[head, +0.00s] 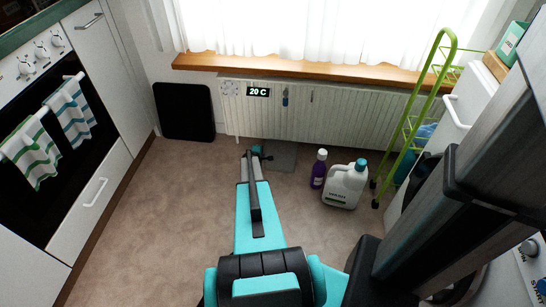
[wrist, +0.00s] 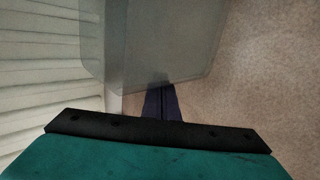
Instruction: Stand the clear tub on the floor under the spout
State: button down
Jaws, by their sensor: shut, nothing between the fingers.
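The clear tub (head: 284,155) shows as a grey see-through shape on the floor in front of the radiator, just right of my gripper (head: 268,157) in the head view. In the wrist view the tub (wrist: 150,45) fills the upper middle, with the radiator to its left and carpet to its right. My gripper (wrist: 162,100) is shut and empty, its dark fingers at the tub's near edge. I cannot tell whether they touch it. I cannot make out a spout in either view.
The white radiator (head: 350,117) runs under the window sill. A purple bottle (head: 318,169) and a white jug (head: 345,185) stand right of the tub, near a green trolley (head: 408,125). A black panel (head: 184,110) leans at left. The carpet (head: 150,215) at left is clear.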

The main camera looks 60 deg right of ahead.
aim_at(279, 155)
jog(key=shift+s+d+p, duration=0.2)
jog(key=shift+s+d, duration=0.2)
jog(key=shift+s, duration=0.35)
jog(key=shift+s+d+p, duration=0.15)
jog(key=shift+s+d, duration=0.25)
jog(key=shift+s, duration=0.4)
jog(key=shift+s+d+p, duration=0.2)
jog(key=shift+s+d, duration=0.2)
jog(key=shift+s, duration=0.35)
jog(key=shift+s+d, duration=0.15)
jog(key=shift+s, duration=0.15)
jog(key=shift+s+d, duration=0.2)
jog(key=shift+s, duration=0.05)
dwell(0.4)
jog(key=shift+s+d+p, duration=0.3)
jog(key=shift+s+p, duration=0.05)
jog(key=shift+s, duration=0.35)
jog(key=shift+s+d+p, duration=0.25)
jog(key=shift+s+p, duration=0.1)
jog(key=shift+s, duration=0.4)
jog(key=shift+s+d+p, duration=0.3)
jog(key=shift+s+p, duration=0.05)
jog(key=shift+s, duration=0.35)
dwell(0.4)
jog(key=shift+w, duration=0.1)
jog(key=shift+w+a+b, duration=0.3)
jog(key=shift+w+b, duration=0.25)
jog(key=shift+w, duration=0.05)
